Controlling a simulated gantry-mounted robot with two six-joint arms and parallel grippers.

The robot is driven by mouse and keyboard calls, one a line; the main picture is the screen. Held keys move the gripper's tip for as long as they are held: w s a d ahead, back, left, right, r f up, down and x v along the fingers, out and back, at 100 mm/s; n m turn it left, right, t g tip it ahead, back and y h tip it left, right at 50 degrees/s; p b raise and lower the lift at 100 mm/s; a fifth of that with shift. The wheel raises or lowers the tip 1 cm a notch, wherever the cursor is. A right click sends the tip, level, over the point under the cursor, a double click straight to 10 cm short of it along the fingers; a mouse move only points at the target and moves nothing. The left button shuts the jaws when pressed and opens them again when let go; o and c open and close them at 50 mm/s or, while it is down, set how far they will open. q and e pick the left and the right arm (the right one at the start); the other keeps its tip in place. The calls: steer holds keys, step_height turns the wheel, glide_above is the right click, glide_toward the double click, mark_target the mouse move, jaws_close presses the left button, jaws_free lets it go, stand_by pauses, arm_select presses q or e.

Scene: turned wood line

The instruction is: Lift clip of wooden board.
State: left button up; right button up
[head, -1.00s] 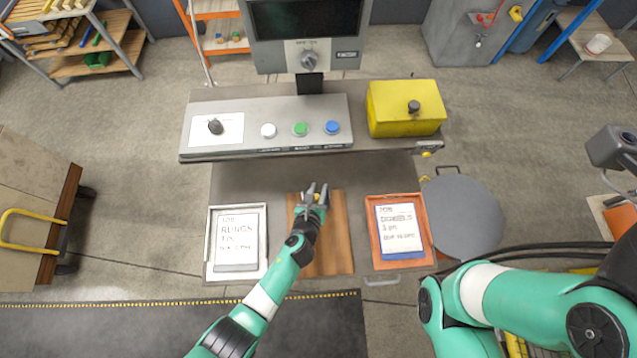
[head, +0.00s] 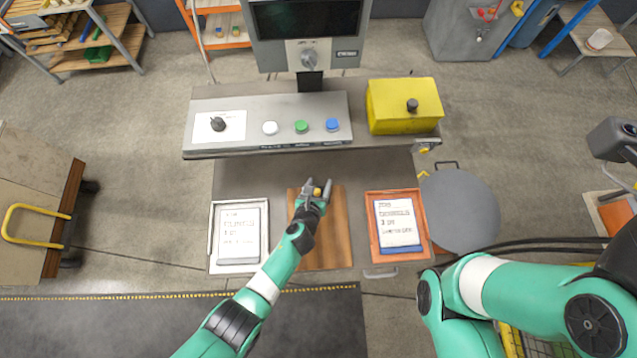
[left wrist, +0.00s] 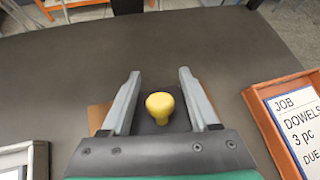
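The brown wooden board (head: 335,235) lies flat on the dark worktop, between two job-card trays. Its clip is mostly hidden by my left gripper. A yellow knob (head: 317,191) shows at the board's far end, and it stands over a dark plate in the left wrist view (left wrist: 160,106). My left gripper (head: 317,184) is open over the clip. In the left wrist view its two grey fingers (left wrist: 159,78) stand on either side of the knob, with clear gaps. A strip of board (left wrist: 97,117) shows beside the left finger. My right gripper is out of view.
A white-rimmed tray (head: 212,240) is left of the board and an orange tray (head: 423,225) right of it. Behind are a button console (head: 240,100) and a yellow box (head: 400,98). A round grey stool seat (head: 460,210) stands at the right.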

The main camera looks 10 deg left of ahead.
arm_select(q)
steer(key=shift+r, duration=0.1)
steer(key=p+v, duration=0.6)
steer(key=shift+s+r, duration=0.1)
steer(key=shift+r, duration=0.35)
steer(key=shift+s+f+p+v, duration=0.15)
steer(key=shift+p+v, duration=0.25)
steer(key=shift+v, duration=0.8)
steer(key=shift+s+f+p+v, duration=0.15)
steer(key=shift+p+v, duration=0.2)
steer(key=shift+v, duration=0.9)
